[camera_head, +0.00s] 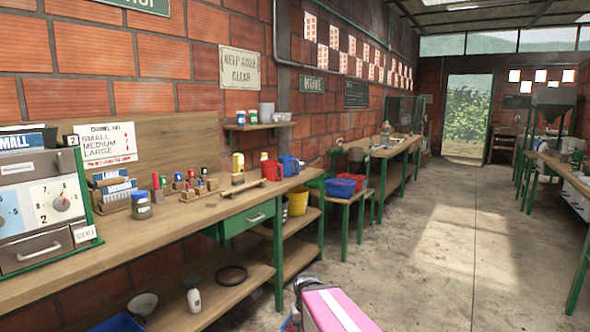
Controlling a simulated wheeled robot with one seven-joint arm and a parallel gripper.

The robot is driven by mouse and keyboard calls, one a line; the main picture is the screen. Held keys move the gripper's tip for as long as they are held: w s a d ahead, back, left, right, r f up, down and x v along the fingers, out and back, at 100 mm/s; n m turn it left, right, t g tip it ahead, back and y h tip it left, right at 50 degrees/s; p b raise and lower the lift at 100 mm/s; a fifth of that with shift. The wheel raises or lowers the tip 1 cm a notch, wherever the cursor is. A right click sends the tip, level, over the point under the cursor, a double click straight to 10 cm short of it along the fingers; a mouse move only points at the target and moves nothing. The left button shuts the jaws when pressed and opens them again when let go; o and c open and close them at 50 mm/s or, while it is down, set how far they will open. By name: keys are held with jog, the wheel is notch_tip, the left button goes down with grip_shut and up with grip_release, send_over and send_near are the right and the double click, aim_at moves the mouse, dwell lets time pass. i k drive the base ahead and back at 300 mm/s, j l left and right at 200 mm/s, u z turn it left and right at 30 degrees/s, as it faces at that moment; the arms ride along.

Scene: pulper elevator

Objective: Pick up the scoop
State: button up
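I cannot pick out a scoop with certainty. A pink and grey part of my own arm shows at the bottom centre, in front of the workbench. My gripper's fingers do not show.
The wooden workbench (150,232) along the left brick wall holds a dial machine (45,205), a jar (141,206), a red mug (271,169) and a blue mug (290,165). Red and blue bins (340,187) stand beyond. The concrete floor (450,250) is clear to the right.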

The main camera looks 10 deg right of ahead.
aim_at(302, 165)
jog(key=i+l+z, duration=0.1)
jog(key=l+z, duration=0.2)
jog(key=l, duration=0.15)
jog(key=i+l+z, duration=0.35)
jog(key=l, duration=0.35)
jog(key=i+l+z, duration=0.35)
jog(key=i+l, duration=0.2)
jog(key=i+l+z, duration=0.35)
jog(key=i+u, duration=0.3)
jog(key=i, duration=0.15)
jog(key=i+l+u, duration=0.15)
jog(key=i+u, duration=0.2)
jog(key=i+l+u, duration=0.3)
jog(key=i, duration=0.25)
jog(key=i+l+u, duration=0.4)
jog(key=i+u, duration=0.15)
jog(key=u, duration=0.15)
jog(key=i+l+u, duration=0.1)
jog(key=u, duration=0.3)
jog(key=i+l+u, duration=0.25)
jog(key=u, duration=0.15)
jog(key=i+l+u, duration=0.2)
jog(key=u, duration=0.2)
jog(key=i+l+u, duration=0.1)
jog(key=l+u, duration=0.3)
